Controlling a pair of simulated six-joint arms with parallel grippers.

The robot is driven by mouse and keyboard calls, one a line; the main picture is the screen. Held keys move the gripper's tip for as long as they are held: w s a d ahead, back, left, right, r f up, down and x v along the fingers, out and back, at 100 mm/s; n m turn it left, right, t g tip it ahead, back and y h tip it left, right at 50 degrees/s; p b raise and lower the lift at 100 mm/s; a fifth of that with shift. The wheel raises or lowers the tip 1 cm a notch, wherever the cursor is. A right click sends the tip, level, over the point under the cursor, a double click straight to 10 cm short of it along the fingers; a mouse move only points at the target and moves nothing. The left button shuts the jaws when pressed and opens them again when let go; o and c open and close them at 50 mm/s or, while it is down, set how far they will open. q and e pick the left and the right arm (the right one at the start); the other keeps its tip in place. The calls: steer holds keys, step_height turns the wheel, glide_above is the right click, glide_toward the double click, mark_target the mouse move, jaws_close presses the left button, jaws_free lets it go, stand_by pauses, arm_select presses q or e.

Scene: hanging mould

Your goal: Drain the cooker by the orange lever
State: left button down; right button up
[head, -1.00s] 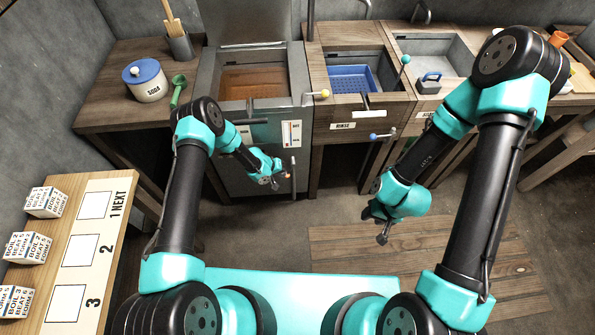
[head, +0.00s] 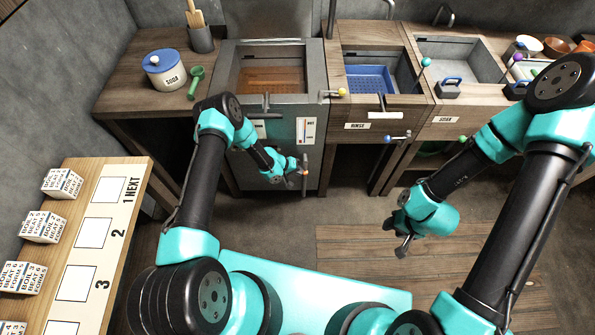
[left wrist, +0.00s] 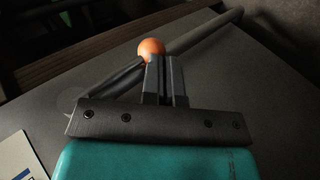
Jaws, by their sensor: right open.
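The cooker (head: 283,128) is a steel tub set in the wooden counter, with brown-orange liquid (head: 272,80) in it. The orange lever knob (head: 303,171) is low on its front, at the tip of my left gripper (head: 298,168). In the left wrist view, the orange ball (left wrist: 150,48) sits beside and just past the left fingertip. The fingers (left wrist: 166,68) are close together with a thin gap, and the ball is not between them. Whether they touch the lever is unclear. My right gripper (head: 405,243) is open and empty above the floor.
The rinse basin (head: 388,101) with a blue basket and the soak basin (head: 470,95) are to the right. Yellow (head: 342,92) and blue (head: 426,62) knobs stand nearby. A soda jar (head: 165,74) and green scoop (head: 195,82) are at left. Order cubes (head: 62,183) line the side table.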

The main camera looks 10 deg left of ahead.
arm_select(q)
steer(key=shift+d, duration=0.1)
stand_by(0.3)
steer(key=a+f+v, duration=0.2)
steer(key=v, duration=1.1)
steer(key=shift+s+a+r, duration=0.2)
steer(key=shift+s+a, duration=0.15)
stand_by(3.4)
stand_by(0.5)
